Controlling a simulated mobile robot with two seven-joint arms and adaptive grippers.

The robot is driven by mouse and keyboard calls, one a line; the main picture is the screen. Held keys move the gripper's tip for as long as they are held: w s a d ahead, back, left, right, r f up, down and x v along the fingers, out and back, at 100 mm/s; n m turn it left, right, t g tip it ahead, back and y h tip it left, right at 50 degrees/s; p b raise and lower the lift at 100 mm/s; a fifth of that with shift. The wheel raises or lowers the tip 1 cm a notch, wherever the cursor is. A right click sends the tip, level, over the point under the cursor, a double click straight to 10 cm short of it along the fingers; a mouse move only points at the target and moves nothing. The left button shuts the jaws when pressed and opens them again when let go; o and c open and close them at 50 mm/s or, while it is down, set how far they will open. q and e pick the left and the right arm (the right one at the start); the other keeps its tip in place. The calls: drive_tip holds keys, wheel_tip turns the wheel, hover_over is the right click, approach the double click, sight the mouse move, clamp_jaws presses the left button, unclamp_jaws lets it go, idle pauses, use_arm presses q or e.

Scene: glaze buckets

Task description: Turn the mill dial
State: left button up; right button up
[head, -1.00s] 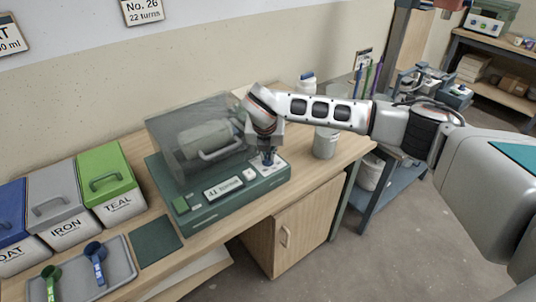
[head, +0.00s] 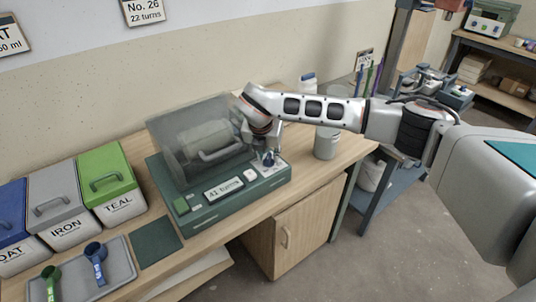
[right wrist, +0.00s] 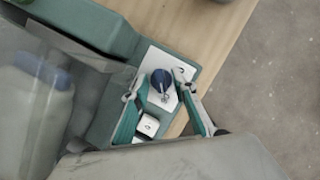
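The mill (head: 240,205) is a green machine on the wooden bench, with a smoky clear cover (head: 190,125) over a pale jar. Its blue mill dial (head: 268,160) sits on a white plate at the right end of the front panel. In the right wrist view, the dial (right wrist: 162,79) has a pale pointer aimed toward the bottom of the picture. The display (head: 223,188) shows a turns count that looks like 41. My right gripper (right wrist: 156,87) is open, its teal-padded fingers on either side of the dial, apparently not pressing it. My left gripper is out of view.
A wall sign (head: 141,10) reads 22 turns. A grey-white bucket (head: 326,143) stands right of the mill; lidded bins (head: 106,180) stand left.

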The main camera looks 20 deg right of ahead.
drive_tip(key=v, duration=1.2)
idle(0.3)
